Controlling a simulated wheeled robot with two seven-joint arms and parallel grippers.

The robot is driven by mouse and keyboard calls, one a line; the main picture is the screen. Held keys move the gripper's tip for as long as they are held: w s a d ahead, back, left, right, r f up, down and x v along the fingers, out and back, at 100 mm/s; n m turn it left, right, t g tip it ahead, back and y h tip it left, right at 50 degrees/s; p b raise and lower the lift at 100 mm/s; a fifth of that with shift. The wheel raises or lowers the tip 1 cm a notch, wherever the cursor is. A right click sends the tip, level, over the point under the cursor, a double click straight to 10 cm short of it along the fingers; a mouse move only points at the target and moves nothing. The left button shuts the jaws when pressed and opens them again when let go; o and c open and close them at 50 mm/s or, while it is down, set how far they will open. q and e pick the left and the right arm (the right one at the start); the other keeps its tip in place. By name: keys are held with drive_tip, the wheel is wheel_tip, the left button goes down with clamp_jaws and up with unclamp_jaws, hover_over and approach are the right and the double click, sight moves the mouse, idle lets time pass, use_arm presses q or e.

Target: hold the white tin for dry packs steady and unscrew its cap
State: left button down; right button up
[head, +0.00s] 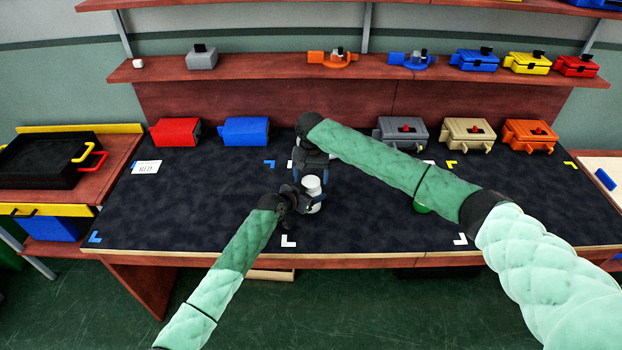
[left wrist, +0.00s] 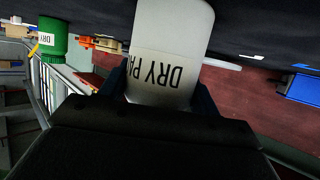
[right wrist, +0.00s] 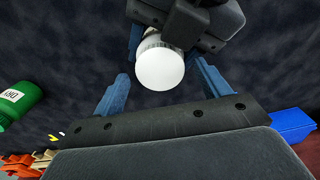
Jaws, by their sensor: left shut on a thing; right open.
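The white tin (head: 316,205) stands upright near the middle of the dark bench mat, its white cap (head: 312,184) on top. My left gripper (head: 299,201) is shut on the tin's body from the left; the left wrist view shows the tin (left wrist: 165,75) between its fingers, with part of a "DRY PA" label. My right gripper (head: 311,178) is above the tin, pointing down. In the right wrist view the round cap (right wrist: 160,69) lies between its open blue fingers, with dark gaps at both sides. The tin's body is mostly hidden there by the left gripper.
A green tin (right wrist: 20,104) stands to the right, mostly hidden by my right arm in the head view (head: 421,208). Red (head: 176,132), blue (head: 245,131), grey (head: 403,131), tan and orange boxes line the mat's back. A black tray (head: 40,165) is at left. The front mat is clear.

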wheel_tip(320, 180, up, 3)
drive_tip(key=shift+r, duration=0.2)
drive_tip(key=shift+c, duration=0.2)
wheel_tip(320, 180, up, 2)
drive_tip(key=shift+a+r+m, duration=0.1)
drive_tip(key=shift+a+m, duration=0.05)
drive_tip(key=shift+m, duration=0.85)
drive_tip(key=shift+r+m, duration=0.4)
drive_tip(key=shift+m, duration=0.2)
drive_tip(key=shift+f, duration=3.85)
drive_tip(key=c, duration=1)
drive_tip(key=shift+n, duration=1.6)
